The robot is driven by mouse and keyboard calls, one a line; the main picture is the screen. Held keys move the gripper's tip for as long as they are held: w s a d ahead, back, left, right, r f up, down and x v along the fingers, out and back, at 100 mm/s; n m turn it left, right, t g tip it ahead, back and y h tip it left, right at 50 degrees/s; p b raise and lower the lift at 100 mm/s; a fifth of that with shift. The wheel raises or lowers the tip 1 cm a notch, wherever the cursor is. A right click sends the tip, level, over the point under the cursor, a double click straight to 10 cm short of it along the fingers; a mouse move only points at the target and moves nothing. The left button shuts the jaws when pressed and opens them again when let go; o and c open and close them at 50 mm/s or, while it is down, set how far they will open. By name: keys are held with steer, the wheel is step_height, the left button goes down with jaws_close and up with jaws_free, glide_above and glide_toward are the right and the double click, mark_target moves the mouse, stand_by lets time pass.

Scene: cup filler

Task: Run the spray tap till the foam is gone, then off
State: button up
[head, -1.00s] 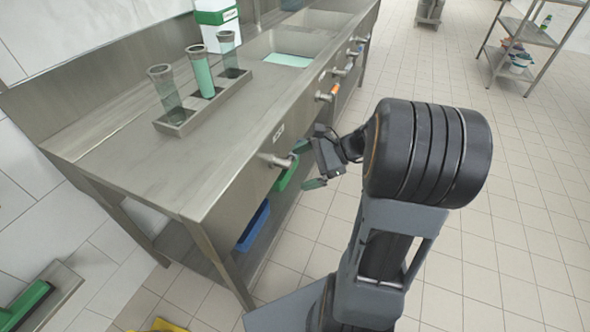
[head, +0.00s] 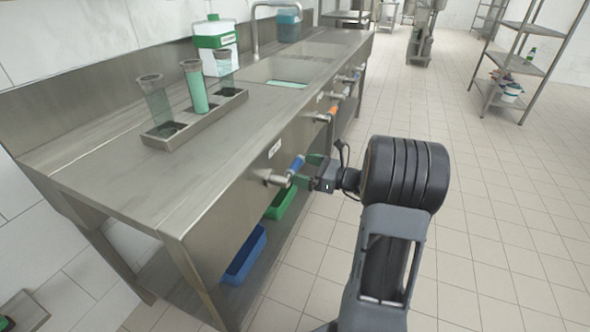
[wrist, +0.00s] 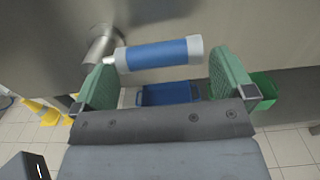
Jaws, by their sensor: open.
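The nearest tap (head: 277,180) sticks out of the sink bench's front and has a blue lever (head: 296,165). A label above it is too small to read. My gripper (head: 305,171) is open beside this lever. In the wrist view the blue lever (wrist: 160,53) with pale ends lies crosswise ahead, between and slightly beyond the green finger pads (wrist: 163,74); firm contact does not show. Farther along are a tap with an orange lever (head: 333,111) and others. I cannot tell which tap is the spray one. Pale green fills part of the sink basin (head: 262,74); foam cannot be made out.
A rack (head: 192,121) with three tubes stands on the bench (head: 110,150), near a white and green canister (head: 216,42). Blue (head: 245,256) and green (head: 280,203) bins sit below on the lower shelf. The tiled floor to the right is clear up to a shelf unit (head: 507,95).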

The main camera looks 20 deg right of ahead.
mark_target(299, 167)
steer(key=shift+x, duration=1.85)
steer(key=shift+c, duration=0.5)
steer(key=c, duration=1)
